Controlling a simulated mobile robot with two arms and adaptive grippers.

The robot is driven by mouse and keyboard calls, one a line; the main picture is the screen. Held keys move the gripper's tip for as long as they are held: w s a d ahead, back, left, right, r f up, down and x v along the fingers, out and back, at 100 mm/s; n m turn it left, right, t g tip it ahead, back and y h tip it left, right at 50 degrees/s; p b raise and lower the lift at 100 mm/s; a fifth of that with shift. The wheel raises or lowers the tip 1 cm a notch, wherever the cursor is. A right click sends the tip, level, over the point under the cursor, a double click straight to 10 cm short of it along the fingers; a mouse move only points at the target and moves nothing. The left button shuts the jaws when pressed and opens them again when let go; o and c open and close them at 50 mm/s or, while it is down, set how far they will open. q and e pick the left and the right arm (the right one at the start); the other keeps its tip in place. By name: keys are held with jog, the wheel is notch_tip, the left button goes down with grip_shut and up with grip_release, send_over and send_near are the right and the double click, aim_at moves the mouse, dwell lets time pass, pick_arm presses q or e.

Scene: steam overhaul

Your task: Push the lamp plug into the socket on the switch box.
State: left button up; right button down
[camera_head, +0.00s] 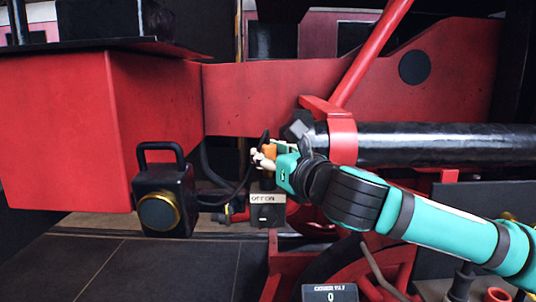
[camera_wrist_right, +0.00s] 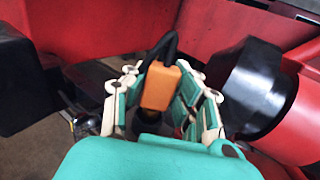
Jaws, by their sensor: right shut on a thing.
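The orange plug (camera_head: 269,150) with its black cable is between the fingers of my right gripper (camera_head: 263,160), which is shut on it. In the right wrist view the plug (camera_wrist_right: 161,86) stands roughly upright between the pale, teal-padded fingers (camera_wrist_right: 158,102). A dark round part (camera_wrist_right: 150,115) shows just below it; I cannot tell whether the plug touches it. The grey switch box (camera_head: 267,211) is directly below the gripper in the head view. Its socket is hidden by the hand. The black lamp (camera_head: 163,200) with a brass-rimmed lens stands to the left. My left gripper is out of view.
Red locomotive framework (camera_head: 250,95) rises close behind the hand. A black cylinder (camera_wrist_right: 245,90) in a red collar is close right of the fingers. A red connector (camera_head: 236,216) sits left of the switch box. Dark floor plates (camera_head: 140,270) at the lower left are clear.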

jog(key=shift+f, duration=0.35)
dwell(0.3)
jog(key=c, duration=1)
grip_release()
jog(key=shift+f, duration=0.1)
jog(key=shift+s, duration=0.1)
